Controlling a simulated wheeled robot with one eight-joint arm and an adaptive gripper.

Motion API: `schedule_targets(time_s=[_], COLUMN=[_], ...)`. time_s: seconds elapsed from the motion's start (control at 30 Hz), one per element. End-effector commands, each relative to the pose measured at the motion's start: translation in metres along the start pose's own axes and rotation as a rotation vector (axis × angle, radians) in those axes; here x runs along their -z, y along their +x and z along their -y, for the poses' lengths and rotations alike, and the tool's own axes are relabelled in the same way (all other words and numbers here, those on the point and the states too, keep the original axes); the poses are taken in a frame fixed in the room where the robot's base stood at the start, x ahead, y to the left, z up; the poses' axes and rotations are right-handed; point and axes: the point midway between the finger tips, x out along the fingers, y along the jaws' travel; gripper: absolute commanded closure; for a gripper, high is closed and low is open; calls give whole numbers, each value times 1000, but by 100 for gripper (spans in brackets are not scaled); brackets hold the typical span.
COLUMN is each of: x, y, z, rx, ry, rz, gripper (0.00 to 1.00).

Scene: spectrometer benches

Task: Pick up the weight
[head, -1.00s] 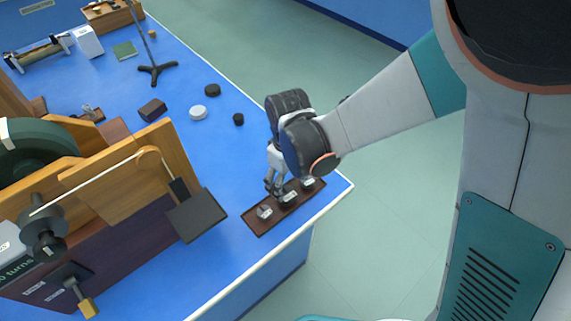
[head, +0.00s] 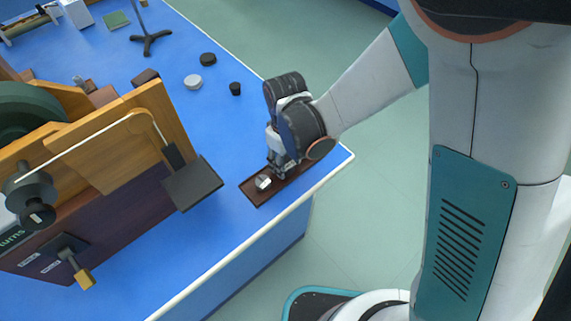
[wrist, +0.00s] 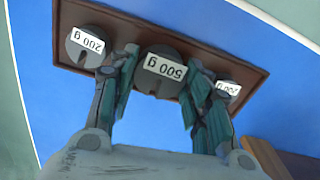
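A dark weight labelled "500 g" (wrist: 160,72) sits in the middle of a brown tray (wrist: 215,52), its label upside down in the wrist view. Weights labelled "200 g" (wrist: 86,46) on the left and one with a partly covered label (wrist: 228,90) on the right flank it. My gripper (wrist: 160,85) is open, one finger on each side of the 500 g weight; whether they touch it I cannot tell. In the head view my gripper (head: 278,168) is down at the tray (head: 256,196); one end weight (head: 263,182) shows and the others are hidden behind it.
The tray lies near the edge of the blue bench (head: 235,220). A wooden apparatus with a dark square plate (head: 192,184) stands to its left. A black disc (head: 208,59), a grey disc (head: 193,82) and a small black cylinder (head: 235,88) stand farther back.

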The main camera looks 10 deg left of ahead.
Motion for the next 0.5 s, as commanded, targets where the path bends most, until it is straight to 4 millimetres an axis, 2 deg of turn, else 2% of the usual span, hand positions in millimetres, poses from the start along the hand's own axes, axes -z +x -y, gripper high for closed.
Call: schedule_targets(time_s=[0.33,0.5], x=[0,0], y=[-1,-10], z=[0,0], rx=[0,0], ry=[0,0], rz=[0,0], gripper=[97,97])
